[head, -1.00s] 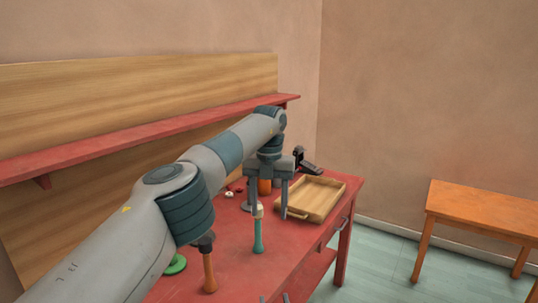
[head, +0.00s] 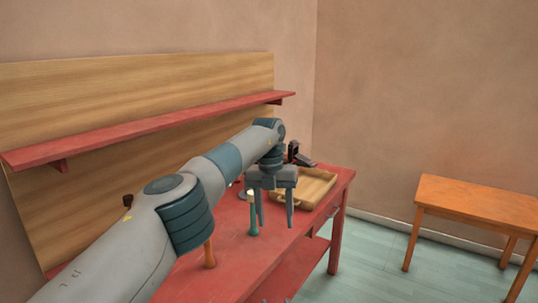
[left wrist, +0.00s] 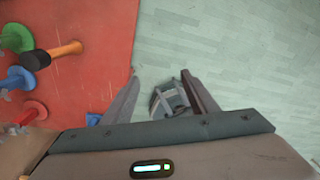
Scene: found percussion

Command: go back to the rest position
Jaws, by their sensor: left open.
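My left gripper (head: 276,223) hangs open and empty, fingers down, over the front edge of the red table (head: 233,275). In the left wrist view its two fingers (left wrist: 161,78) are apart with pale floor below and no object gripped. A grey part that looks like my own body shows between them, further down. Two small grey tips at the bottom edge of the head view may be my right gripper (head: 275,300); their state is unclear.
A red shelf (head: 150,129) runs behind. An orange table (head: 470,205) stands right, across clear floor.

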